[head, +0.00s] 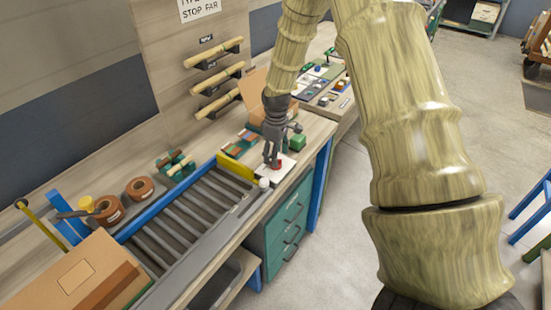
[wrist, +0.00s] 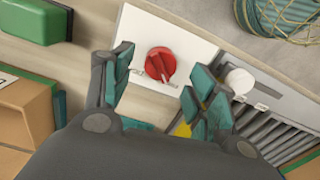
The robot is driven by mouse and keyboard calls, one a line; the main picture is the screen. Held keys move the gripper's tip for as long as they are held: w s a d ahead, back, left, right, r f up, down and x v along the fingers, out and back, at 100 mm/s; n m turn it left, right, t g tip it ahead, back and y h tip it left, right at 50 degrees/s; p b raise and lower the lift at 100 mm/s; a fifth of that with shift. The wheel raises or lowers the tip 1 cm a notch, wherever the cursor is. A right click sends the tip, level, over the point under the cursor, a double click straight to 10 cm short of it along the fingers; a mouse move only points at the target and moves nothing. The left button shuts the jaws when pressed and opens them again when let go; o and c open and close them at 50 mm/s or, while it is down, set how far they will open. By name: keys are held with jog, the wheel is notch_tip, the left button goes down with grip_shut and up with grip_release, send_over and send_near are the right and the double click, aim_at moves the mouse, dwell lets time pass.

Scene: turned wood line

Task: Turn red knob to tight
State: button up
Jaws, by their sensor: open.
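The red knob (wrist: 160,64) sits on a white plate (wrist: 186,35) in the wrist view, with a raised grip bar across it and small markings at its lower edge that I cannot read. In the head view the red knob (head: 277,165) shows just below the fingertips, on the white plate (head: 285,171) at the bench's edge. My gripper (wrist: 155,80) is open, with one teal-padded finger on each side of the knob and a gap to both. My gripper (head: 273,160) points down over the knob in the head view. Whether the fingertips reach the knob's height is unclear.
A roller conveyor (head: 185,220) with a yellow end stop (head: 236,170) lies left of the plate. A white round button (wrist: 239,81) is close to the right finger. A green block (wrist: 38,20) and a cardboard box (wrist: 25,120) lie left. A twine ball (wrist: 280,15) is upper right.

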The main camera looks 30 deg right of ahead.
jog(key=shift+f+p, duration=0.4)
jog(key=shift+f, duration=1.25)
jog(key=shift+a, duration=0.1)
jog(key=shift+c, duration=0.2)
jog(key=c, duration=1)
